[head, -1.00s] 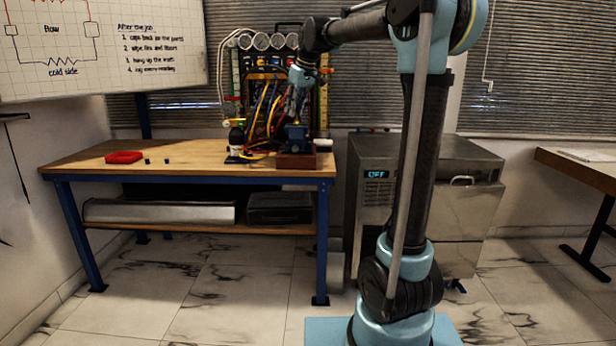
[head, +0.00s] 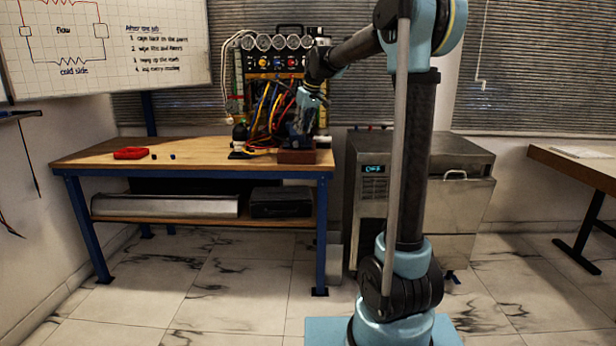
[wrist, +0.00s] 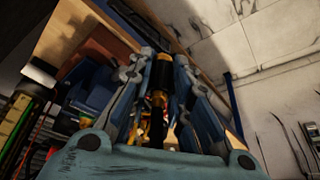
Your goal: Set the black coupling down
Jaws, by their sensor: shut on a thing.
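In the wrist view, the black coupling (wrist: 161,72), with gold-coloured bands, is between the two fingers of my gripper (wrist: 160,62). The gripper is shut on it. A black hose-like length (wrist: 157,125) runs below the coupling toward the palm. In the head view, my gripper (head: 300,128) is low over the right end of the wooden bench (head: 200,165), in front of the gauge rig (head: 276,62). The coupling is too small and crowded there to make out. I cannot tell whether it touches anything below.
A reddish-brown block (head: 297,156) sits at the bench's right end. Coloured hoses (head: 268,108) hang close to my gripper. A red object (head: 131,153) and two small dark pieces lie on the left of the bench. The bench between them and the rig is mostly clear.

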